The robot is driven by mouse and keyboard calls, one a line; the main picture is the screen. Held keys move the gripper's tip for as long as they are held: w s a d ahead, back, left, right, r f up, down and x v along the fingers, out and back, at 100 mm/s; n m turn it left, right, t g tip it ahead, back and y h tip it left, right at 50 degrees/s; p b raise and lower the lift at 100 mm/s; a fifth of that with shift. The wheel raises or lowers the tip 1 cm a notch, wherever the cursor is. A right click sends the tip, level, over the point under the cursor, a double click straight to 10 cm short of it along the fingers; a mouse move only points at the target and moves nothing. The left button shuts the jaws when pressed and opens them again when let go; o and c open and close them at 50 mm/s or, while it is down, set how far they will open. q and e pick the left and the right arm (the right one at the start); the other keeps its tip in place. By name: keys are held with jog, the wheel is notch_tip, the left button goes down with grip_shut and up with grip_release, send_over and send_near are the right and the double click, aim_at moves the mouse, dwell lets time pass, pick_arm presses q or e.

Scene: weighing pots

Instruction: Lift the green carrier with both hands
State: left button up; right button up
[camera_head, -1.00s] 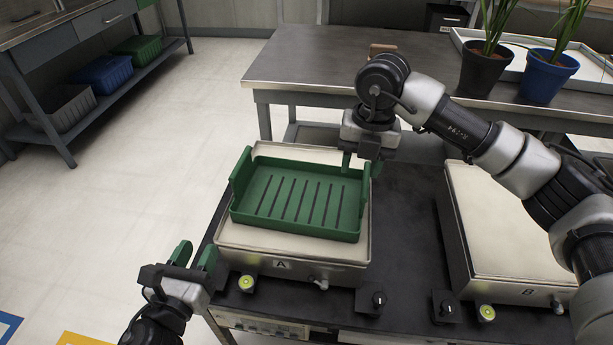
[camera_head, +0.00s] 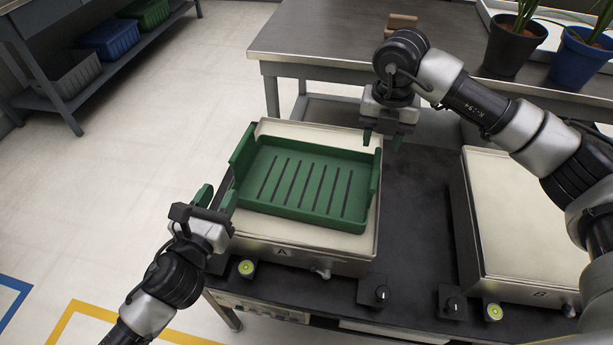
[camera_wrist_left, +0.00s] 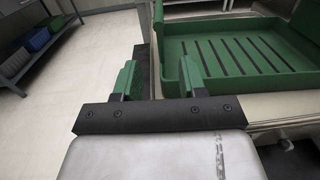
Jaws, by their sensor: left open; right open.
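The green carrier (camera_head: 305,185) is a shallow tray with a slotted floor and a raised upright end on its left and right. It sits empty on the pan of scale A (camera_head: 300,240). My left gripper (camera_head: 215,198) is open and empty at the carrier's left front, close to its left end but apart from it. In the left wrist view the carrier (camera_wrist_left: 240,55) lies ahead and to the right of my open left fingers (camera_wrist_left: 160,80). My right gripper (camera_head: 382,138) is open and empty, just above and behind the carrier's right end (camera_head: 375,172).
Scale B (camera_head: 520,215) stands to the right with a bare pan. A metal table (camera_head: 320,55) behind holds a dark pot (camera_head: 513,48) and a blue pot (camera_head: 578,58) with plants. Knobs (camera_head: 382,293) line the front edge. Open floor (camera_head: 110,190) lies to the left.

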aim_at(233, 170)
pick_arm(q)
jog(key=x, duration=0.7)
jog(key=shift+w+d+f, duration=0.1)
jog(key=shift+w, duration=0.1)
pick_arm(e)
notch_tip(233, 170, down, 8)
jog(key=shift+r, duration=0.25)
pick_arm(q)
grip_shut()
pick_arm(e)
grip_shut()
